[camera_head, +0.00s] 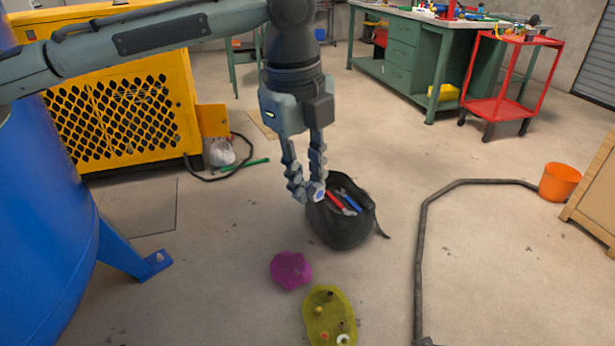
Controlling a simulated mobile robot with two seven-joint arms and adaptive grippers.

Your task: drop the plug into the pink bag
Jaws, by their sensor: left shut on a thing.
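My left gripper (308,191) hangs down in the middle of the head view, fingers pointing to the floor. It is shut on a small grey thing with a blue end, seemingly the plug (319,195); the fingers partly hide it. The pink bag (291,270) is a low, crumpled magenta shape on the floor. It is below and slightly left of the gripper in the picture, apart from it. Its opening is hard to make out. My right gripper is not in view.
A black tool bag (345,228) stands open just behind and right of the gripper in the picture. A yellow-green bag (329,317) with small parts lies in front. A dark hose (420,250) runs along the floor to the right. A blue tank (45,220) stands left.

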